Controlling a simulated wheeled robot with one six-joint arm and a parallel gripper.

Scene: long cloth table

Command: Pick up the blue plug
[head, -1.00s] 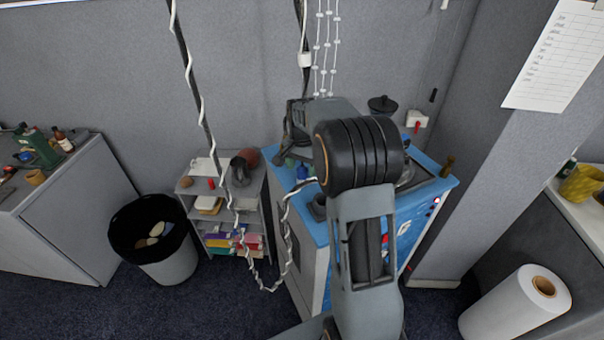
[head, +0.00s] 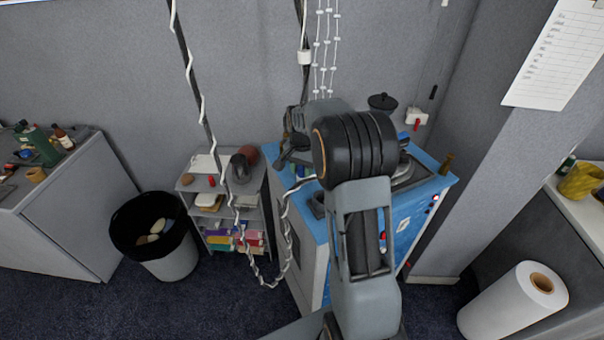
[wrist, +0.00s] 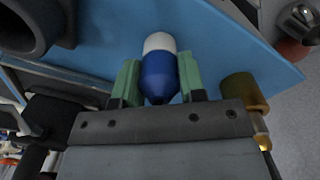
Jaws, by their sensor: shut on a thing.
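The blue plug (wrist: 160,75), a rounded blue body with a white end, sits between the two green fingers of my gripper (wrist: 159,86) in the wrist view. The fingers are shut on its sides. The blue tabletop of the cabinet lies behind it in that view; I cannot tell whether the plug touches it. In the head view my gripper is over the left back part of the blue-topped cabinet (head: 312,228), largely hidden by my arm, and the plug cannot be made out clearly.
A dark round cup-like thing (wrist: 30,22) and a brass-coloured cylinder (wrist: 245,92) flank my gripper in the wrist view. A white-wrapped cable (head: 288,225) hangs at the cabinet's left. A small shelf (head: 203,190) and a bin (head: 170,262) stand further left.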

